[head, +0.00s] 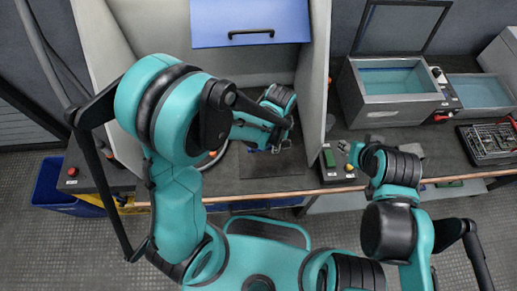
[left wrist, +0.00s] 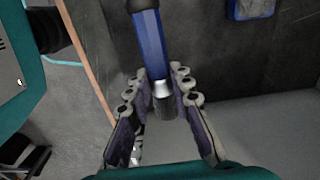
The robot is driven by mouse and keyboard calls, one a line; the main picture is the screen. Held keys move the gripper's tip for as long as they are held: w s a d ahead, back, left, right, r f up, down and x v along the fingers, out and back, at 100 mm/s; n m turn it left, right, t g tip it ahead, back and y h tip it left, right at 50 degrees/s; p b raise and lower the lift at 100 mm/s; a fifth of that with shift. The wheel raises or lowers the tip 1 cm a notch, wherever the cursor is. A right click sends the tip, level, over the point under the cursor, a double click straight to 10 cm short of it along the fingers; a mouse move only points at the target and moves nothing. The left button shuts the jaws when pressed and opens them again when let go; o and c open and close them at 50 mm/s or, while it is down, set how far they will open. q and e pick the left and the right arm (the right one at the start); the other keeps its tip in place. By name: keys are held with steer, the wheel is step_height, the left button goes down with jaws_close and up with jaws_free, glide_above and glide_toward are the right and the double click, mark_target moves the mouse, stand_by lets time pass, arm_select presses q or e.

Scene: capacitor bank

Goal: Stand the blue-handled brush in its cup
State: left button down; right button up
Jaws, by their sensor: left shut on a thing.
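In the left wrist view, my left gripper (left wrist: 160,92) is shut on the brush. The blue handle (left wrist: 150,42) of the brush runs up to the top edge of the view. Its silver ferrule and dark lower end lie between the fingers. In the head view, my left gripper (head: 273,146) is inside the open booth over the bench, and the brush cannot be made out there. My right gripper (head: 348,152) is outside the booth's right wall, above the bench; its fingers are too small to read. I cannot clearly identify the cup in either view.
The booth has grey side walls (head: 313,75) and a raised blue door (head: 250,22). A dark mat (head: 262,184) lies on its floor. To the right are a grey tank (head: 375,108), a tool tray (head: 486,145) and a small button box (head: 328,160). A blue item (left wrist: 250,8) shows in the wrist view.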

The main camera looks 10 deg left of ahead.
mark_target(273, 157)
arm_select(q)
step_height(273, 157, down, 4)
steer(key=shift+r+b, duration=0.25)
steer(key=shift+b, duration=0.25)
steer(key=shift+f+b, duration=0.85)
steer(key=shift+f, duration=1.25)
steer(key=shift+f, duration=0.15)
steer(key=c, duration=1.3)
jaws_free()
steer(key=shift+c, duration=0.2)
